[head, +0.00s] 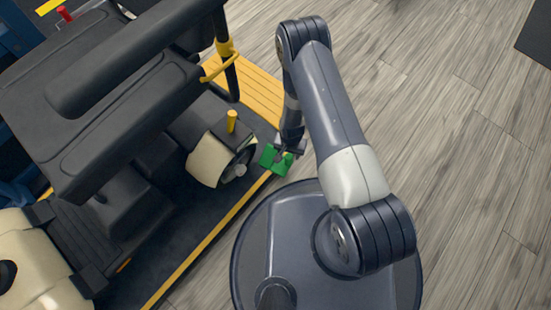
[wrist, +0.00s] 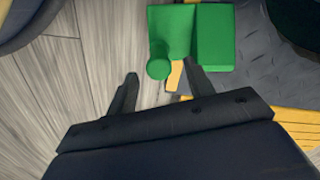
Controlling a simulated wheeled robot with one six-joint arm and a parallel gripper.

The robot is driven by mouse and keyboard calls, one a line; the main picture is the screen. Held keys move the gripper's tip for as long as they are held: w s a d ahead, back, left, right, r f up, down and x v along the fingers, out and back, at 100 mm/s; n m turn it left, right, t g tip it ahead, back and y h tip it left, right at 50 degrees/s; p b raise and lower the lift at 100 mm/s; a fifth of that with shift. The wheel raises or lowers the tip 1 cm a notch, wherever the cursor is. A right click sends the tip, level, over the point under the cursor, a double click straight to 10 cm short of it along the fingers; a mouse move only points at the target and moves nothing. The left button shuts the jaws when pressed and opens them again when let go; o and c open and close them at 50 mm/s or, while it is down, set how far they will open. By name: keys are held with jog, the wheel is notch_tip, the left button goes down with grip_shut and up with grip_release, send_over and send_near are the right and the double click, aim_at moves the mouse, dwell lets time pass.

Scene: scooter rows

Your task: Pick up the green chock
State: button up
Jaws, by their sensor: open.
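The green chock (head: 271,158) sits at the edge of the dark mat, close beside the scooter's cream-covered wheel in the head view. In the wrist view the chock (wrist: 213,38) shows as a green block with a round knob (wrist: 159,66) at its near left side. My gripper (head: 287,153) is just right of the chock in the head view, partly covering it. In the wrist view my gripper (wrist: 161,82) is open, with its two fingers apart and the knob lying ahead between their tips. Nothing is held. I cannot tell whether a finger touches the chock.
A yellow line (head: 205,243) edges the dark mat.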

aim_at(289, 156)
notch_tip(289, 156, down, 3)
jog(key=shift+f+b, duration=0.2)
jog(key=shift+b, duration=0.25)
jog(key=shift+r, duration=0.1)
grip_shut()
